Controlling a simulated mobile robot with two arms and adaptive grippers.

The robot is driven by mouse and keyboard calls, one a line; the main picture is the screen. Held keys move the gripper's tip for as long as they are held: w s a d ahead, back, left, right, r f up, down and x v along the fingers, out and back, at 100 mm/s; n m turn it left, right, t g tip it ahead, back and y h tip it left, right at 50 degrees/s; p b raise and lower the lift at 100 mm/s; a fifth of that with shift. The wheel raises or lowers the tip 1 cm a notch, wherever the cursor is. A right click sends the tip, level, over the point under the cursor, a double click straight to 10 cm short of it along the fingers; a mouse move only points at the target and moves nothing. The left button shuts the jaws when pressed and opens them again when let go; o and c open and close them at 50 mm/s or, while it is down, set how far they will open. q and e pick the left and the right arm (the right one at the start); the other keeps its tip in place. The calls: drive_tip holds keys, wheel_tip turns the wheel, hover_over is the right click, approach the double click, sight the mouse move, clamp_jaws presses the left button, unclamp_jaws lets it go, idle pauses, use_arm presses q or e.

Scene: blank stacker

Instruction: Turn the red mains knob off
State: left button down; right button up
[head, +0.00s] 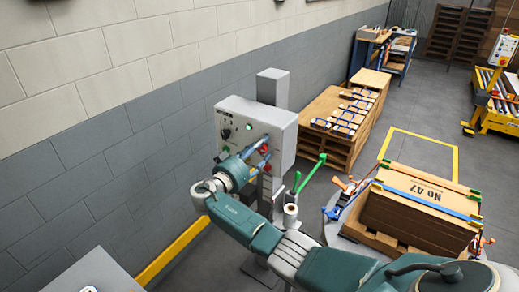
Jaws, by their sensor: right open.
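The grey control box (283,132) is mounted on a post by the wall. Its front has a black dial (226,133), green lamps and small labels. Red shows on the box's right part beside my fingers (265,149), but my gripper partly covers it, so the red knob's setting cannot be read. My right gripper (266,154) is open at the box front, its blue-tipped fingers close around or beside the red part. I cannot tell whether they touch it. My left gripper is not in view.
A green lever (310,172) and a paper roll (290,212) are just right of and below the box.

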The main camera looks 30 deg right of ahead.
drive_tip(key=shift+c, duration=0.3)
drive_tip(key=c, duration=1)
drive_tip(key=shift+c, duration=0.4)
drive_tip(key=shift+r+n+b, duration=0.15)
drive_tip(key=shift+n+b, duration=0.2)
drive_tip(key=shift+n, duration=0.05)
drive_tip(key=shift+w+a+n+b, duration=0.1)
drive_tip(key=shift+n+b, duration=0.95)
drive_tip(key=shift+n, duration=3.15)
drive_tip(key=shift+w+n+b, duration=0.1)
drive_tip(key=shift+n+b, duration=0.9)
drive_tip(key=shift+n, duration=3.5)
